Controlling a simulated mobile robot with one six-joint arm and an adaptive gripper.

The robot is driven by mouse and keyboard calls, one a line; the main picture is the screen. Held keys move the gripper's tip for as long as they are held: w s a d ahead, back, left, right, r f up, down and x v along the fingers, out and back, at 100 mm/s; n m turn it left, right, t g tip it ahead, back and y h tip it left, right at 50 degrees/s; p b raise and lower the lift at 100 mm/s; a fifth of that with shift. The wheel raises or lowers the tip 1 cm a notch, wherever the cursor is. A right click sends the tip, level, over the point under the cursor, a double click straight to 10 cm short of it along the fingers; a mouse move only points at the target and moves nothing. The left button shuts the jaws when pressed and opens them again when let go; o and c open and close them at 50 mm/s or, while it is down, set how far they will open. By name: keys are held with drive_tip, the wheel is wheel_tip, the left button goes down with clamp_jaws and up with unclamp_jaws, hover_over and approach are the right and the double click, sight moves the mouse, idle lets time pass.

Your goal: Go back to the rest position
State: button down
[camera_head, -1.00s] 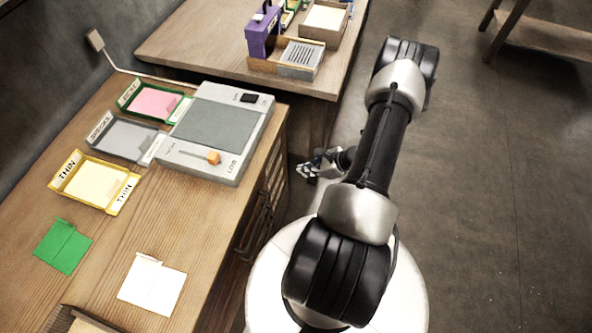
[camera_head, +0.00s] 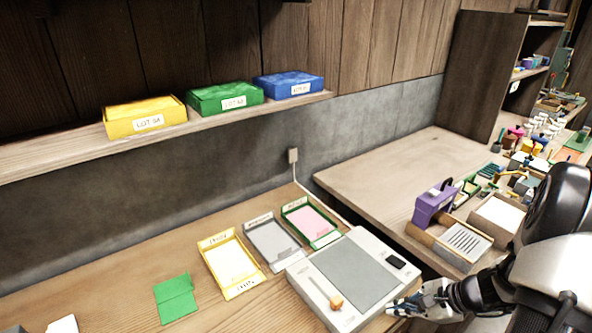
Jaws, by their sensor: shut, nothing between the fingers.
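My gripper (camera_head: 405,305) is at the lower right, beside the right edge of the grey device (camera_head: 362,270) with an orange-knobbed slider. It is shut and holds nothing. It looks close to the device and the bench edge; I cannot tell whether it touches either. My arm fills the lower right corner and hides part of the bench there.
On the bench stand a yellow tray (camera_head: 205,243), a grey tray (camera_head: 251,226) and a green tray (camera_head: 290,207). A green folded sheet (camera_head: 175,298) lies at the left. Yellow (camera_head: 120,123), green (camera_head: 205,107) and blue (camera_head: 270,92) boxes sit on a wall shelf. A purple device (camera_head: 433,207) stands on the far bench.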

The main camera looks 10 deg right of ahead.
drive_tip(key=s+a+r+n+g+h, duration=0.25)
drive_tip(key=a+r+n, duration=0.85)
drive_tip(key=a+r, duration=0.55)
drive_tip(key=s+a+r+n+t+h, duration=0.1)
drive_tip(key=s+a+r+n+h, duration=0.2)
drive_tip(key=s+a+r+n, duration=0.2)
drive_tip(key=shift+s+r+n+t, duration=0.35)
drive_tip(key=shift+s+r+n, duration=1.65)
drive_tip(key=shift+s, duration=1.65)
drive_tip(key=shift+f+n, duration=0.4)
